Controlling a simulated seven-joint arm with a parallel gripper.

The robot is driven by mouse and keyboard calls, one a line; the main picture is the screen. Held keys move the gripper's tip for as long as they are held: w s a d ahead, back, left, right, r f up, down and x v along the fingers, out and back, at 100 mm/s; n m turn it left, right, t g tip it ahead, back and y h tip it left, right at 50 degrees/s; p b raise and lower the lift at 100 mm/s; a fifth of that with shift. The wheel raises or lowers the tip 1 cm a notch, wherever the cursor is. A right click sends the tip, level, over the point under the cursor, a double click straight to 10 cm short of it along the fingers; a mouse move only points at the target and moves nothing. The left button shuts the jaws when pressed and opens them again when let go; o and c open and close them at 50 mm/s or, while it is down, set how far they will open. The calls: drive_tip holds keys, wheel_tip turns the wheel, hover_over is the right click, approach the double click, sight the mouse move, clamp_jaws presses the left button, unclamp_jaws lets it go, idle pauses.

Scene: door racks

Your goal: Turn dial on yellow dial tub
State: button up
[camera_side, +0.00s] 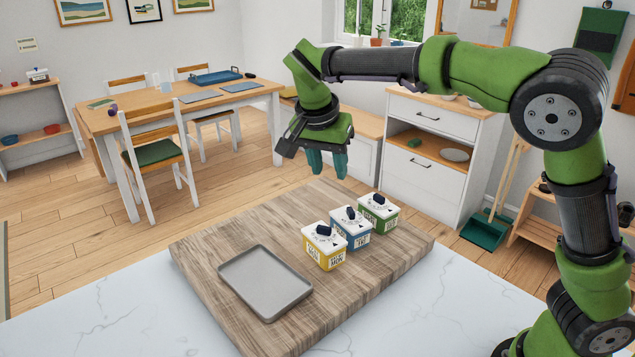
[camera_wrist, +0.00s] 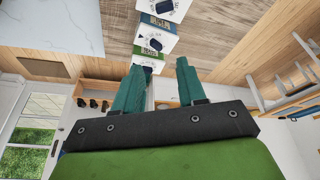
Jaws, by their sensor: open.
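The yellow dial tub (camera_side: 324,252) stands on the wooden board, nearest the grey tray. It has a white lid with a black dial (camera_side: 323,231) on top. A blue dial tub (camera_side: 352,228) and a green dial tub (camera_side: 378,212) stand in a row behind it to the right. My gripper (camera_side: 328,174) is open and empty, in the air above the far edge of the board. It is apart from all the tubs. In the wrist view my gripper (camera_wrist: 155,80) shows spread teal fingers, with the tubs near the top; the yellow tub's colour is not clear there.
A grey tray (camera_side: 265,283) lies on the wooden board (camera_side: 208,245), left of the yellow tub. The board rests on a white marble top (camera_side: 130,310). Free board surface lies to the left of the tubs. A table with chairs and a drawer cabinet (camera_side: 440,150) stand behind.

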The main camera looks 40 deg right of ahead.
sight(324, 227)
drive_tip(key=w+d+n+g+y, duration=0.1)
drive_tip(key=w+d+n+y, duration=0.2)
drive_tip(key=n, duration=0.7)
drive_tip(key=f+n, duration=0.3)
drive_tip(key=f, duration=0.1)
drive_tip(key=s+a+f+n, duration=0.1)
drive_tip(key=f+n, duration=0.2)
drive_tip(key=f, duration=0.2)
drive_tip(key=a+f+n, duration=0.1)
drive_tip(key=f+n, duration=0.2)
drive_tip(key=f, duration=0.2)
drive_tip(key=shift+s+a+f+y, duration=0.2)
drive_tip(key=shift+a+y, duration=0.05)
drive_tip(key=shift+y, duration=0.15)
clamp_jaws()
